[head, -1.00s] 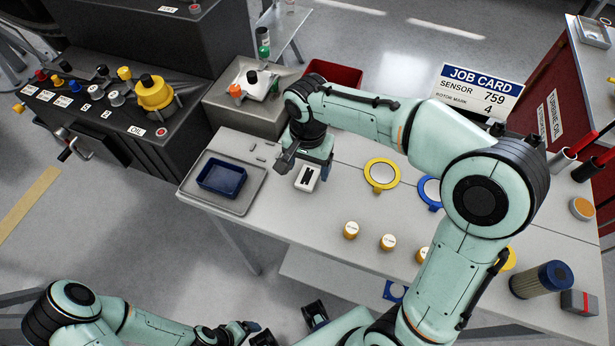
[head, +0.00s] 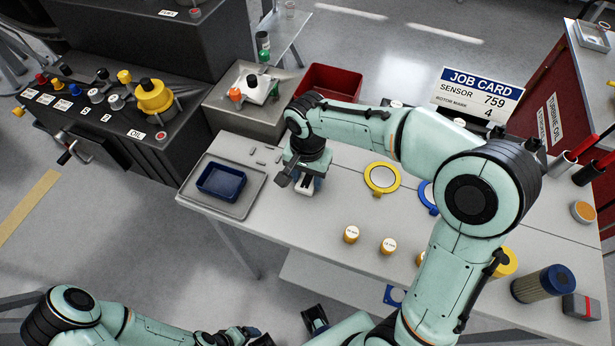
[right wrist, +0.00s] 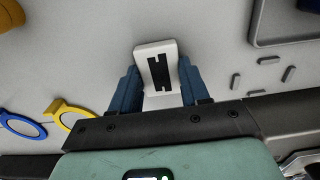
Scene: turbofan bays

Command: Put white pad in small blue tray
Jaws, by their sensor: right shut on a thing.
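The white pad (head: 307,187) is a small block with a black mark on top. It shows clearly in the right wrist view (right wrist: 146,67), between the two blue fingers of my right gripper (right wrist: 153,88). My right gripper (head: 304,178) is shut on it from above at the table, partly hiding it in the head view. I cannot tell whether the pad touches the table. The small blue tray (head: 221,194) is empty and lies left of the gripper. My left gripper (head: 240,335) is low at the bottom edge, away from the table; its jaw state is unclear.
The blue tray sits on a larger grey tray (head: 240,207). Small grey pieces (head: 264,155) lie behind it. A yellow ring (head: 382,190) and several yellow-sided caps (head: 351,234) are to the right. A red bin (head: 332,80) stands behind. The table between pad and grey tray is clear.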

